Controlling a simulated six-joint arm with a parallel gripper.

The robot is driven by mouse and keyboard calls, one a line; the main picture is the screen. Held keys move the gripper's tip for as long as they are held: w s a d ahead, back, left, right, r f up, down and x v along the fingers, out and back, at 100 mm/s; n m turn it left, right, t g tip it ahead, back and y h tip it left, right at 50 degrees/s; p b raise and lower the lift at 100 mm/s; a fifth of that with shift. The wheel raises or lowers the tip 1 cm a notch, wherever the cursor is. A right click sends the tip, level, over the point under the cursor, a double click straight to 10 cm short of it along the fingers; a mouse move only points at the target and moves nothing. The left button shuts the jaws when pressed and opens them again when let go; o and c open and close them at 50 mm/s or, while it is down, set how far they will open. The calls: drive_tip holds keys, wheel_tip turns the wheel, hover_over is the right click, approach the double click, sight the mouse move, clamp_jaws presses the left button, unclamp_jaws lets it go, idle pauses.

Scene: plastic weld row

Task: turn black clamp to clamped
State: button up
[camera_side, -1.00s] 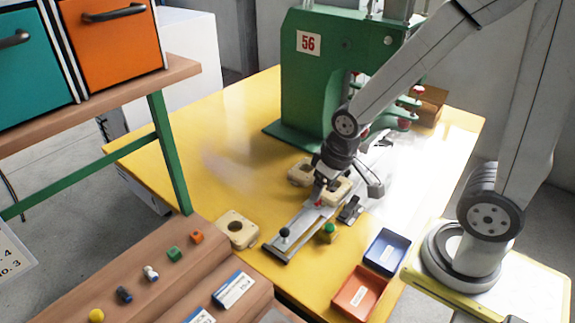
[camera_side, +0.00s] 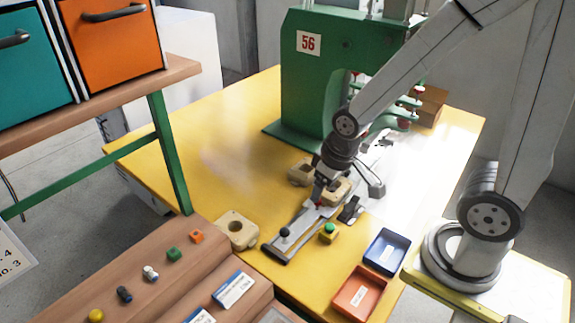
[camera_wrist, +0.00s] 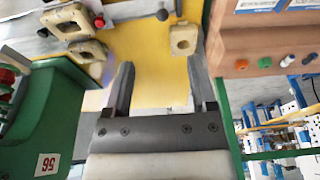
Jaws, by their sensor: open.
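The black clamp shows as a black ball knob (camera_side: 285,232) at the near end of a long metal rail fixture (camera_side: 277,249). In the wrist view the black knob (camera_wrist: 163,14) is near the top edge, beyond the fingers, with no contact. My gripper (camera_side: 318,194) is above the far part of the rail, close to a red knob. In the wrist view my gripper (camera_wrist: 161,82) has its two fingers wide apart, with only yellow table between them. The clamp's lower parts are too small to make out.
A beige holed block (camera_side: 238,230) lies left of the rail; more beige pieces (camera_side: 301,171) are by the gripper. The green press (camera_side: 305,95) is behind. The table's left is clear.

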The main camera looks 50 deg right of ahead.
drive_tip(key=w+d+f+m+g+h, duration=0.1)
drive_tip(key=w+d+f+m, duration=0.2)
drive_tip(key=w+d+m, duration=0.3)
drive_tip(key=w+d+f+m+g+h, duration=0.1)
drive_tip(key=w+d+f+m, duration=0.3)
drive_tip(key=d, duration=0.4)
drive_tip(key=d+f+m, duration=0.2)
drive_tip(key=d+m, duration=0.1)
drive_tip(key=d, duration=0.2)
drive_tip(key=w+d+f+m+g+h, duration=0.1)
drive_tip(key=d+f+m, duration=0.2)
drive_tip(key=d, duration=0.3)
drive_tip(key=d+f+m+h, duration=0.1)
drive_tip(key=d+f+m, duration=0.2)
drive_tip(key=d+m, duration=0.1)
drive_tip(key=shift+w+d, duration=0.25)
drive_tip(key=shift+d, duration=0.4)
drive_tip(key=shift+h, duration=0.3)
drive_tip(key=shift+x, duration=3.85)
drive_tip(key=shift+s, duration=0.1)
